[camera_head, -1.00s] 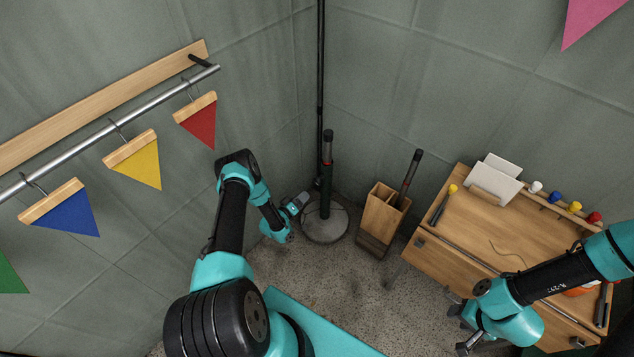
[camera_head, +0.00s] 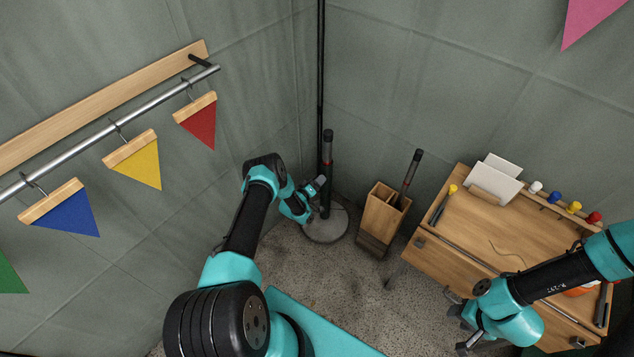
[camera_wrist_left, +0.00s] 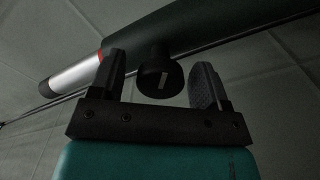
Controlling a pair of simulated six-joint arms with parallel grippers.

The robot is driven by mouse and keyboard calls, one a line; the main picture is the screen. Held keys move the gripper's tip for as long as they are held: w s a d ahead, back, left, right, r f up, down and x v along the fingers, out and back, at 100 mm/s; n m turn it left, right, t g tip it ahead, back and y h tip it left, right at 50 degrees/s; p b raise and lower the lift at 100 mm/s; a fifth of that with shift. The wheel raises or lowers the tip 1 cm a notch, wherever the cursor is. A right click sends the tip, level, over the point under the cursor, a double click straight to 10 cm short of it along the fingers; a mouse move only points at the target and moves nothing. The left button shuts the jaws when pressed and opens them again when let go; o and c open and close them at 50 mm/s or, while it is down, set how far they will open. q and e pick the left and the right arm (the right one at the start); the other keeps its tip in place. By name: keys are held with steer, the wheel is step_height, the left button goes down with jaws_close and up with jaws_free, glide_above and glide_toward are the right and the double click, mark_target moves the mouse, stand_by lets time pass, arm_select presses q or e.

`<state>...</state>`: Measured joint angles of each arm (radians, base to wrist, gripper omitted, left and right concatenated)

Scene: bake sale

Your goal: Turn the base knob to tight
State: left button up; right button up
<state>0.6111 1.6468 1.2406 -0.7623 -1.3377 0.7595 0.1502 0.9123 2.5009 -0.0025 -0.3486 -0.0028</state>
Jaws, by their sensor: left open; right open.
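The base knob (camera_wrist_left: 160,75) is a black round knob with a pale mark on its face. It sticks out from the dark pole (camera_wrist_left: 210,22) in the left wrist view. My left gripper (camera_wrist_left: 163,78) is open, with one finger on each side of the knob and visible gaps between. In the head view my left gripper (camera_head: 318,187) is at the lower part of the pole (camera_head: 327,160), above its round grey base (camera_head: 325,225). The knob is hidden there. My right gripper (camera_head: 462,325) is open and empty near the wooden desk's front.
A wooden holder (camera_head: 381,219) with a dark rod stands right of the pole base. The wooden desk (camera_head: 490,240) carries cards, colored knobs and tools. Pennants hang from a rail (camera_head: 80,145) on the left wall. Floor is clear before the base.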

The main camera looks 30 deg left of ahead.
arm_select(q)
steer(key=c, duration=0.9)
steer(key=shift+m, duration=0.5)
steer(key=m, duration=0.3)
steer(key=shift+m, duration=0.3)
steer(key=m, duration=0.8)
steer(key=shift+m, duration=2.2)
